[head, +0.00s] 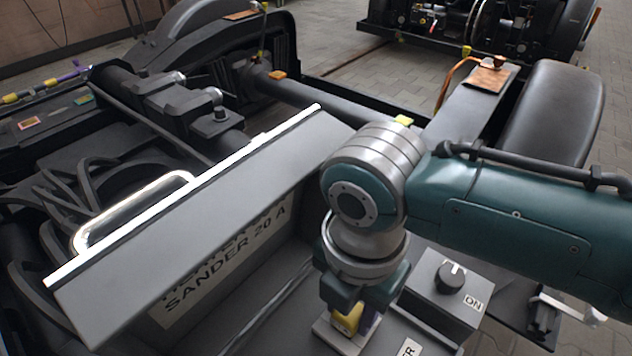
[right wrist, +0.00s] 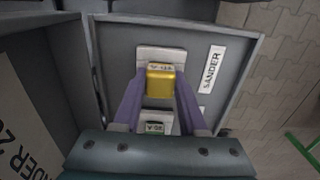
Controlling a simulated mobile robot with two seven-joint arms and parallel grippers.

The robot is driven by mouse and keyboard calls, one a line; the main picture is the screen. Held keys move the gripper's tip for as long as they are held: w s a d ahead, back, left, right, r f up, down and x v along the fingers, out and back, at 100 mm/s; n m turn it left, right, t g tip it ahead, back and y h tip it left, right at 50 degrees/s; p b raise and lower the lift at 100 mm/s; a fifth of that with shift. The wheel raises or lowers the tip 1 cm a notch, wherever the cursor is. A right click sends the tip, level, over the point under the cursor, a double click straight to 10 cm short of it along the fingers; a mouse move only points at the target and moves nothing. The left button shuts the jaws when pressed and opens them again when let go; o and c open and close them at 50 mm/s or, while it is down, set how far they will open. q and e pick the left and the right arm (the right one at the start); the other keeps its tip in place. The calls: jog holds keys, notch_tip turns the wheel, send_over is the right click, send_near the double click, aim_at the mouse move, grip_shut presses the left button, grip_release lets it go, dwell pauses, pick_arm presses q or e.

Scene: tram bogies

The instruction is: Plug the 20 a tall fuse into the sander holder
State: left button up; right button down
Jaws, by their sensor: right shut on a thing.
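The yellow fuse (right wrist: 160,82) is between the two purple fingers of my right gripper (right wrist: 158,98), which is shut on it. In the head view the yellow fuse (head: 346,318) shows under my right gripper (head: 352,312). A pale holder base (right wrist: 161,54) lies directly under the fuse, with the SANDER label (right wrist: 211,71) to its right. The same base (head: 338,338) shows below the fuse in the head view. I cannot tell whether the fuse is seated or just above it. My left gripper is not in view.
A grey lid (head: 200,235) marked SANDER 20 A stands open on the left. A box with a black knob (head: 450,277) marked ON stands right of the gripper.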

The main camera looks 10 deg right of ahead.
jog(key=shift+f, duration=0.15)
jog(key=shift+c, duration=1.9)
grip_release()
notch_tip(320, 180, up, 10)
jog(key=p, duration=0.4)
jog(key=shift+f+p, duration=0.25)
jog(key=shift+p, duration=0.05)
jog(key=shift+r, duration=0.3)
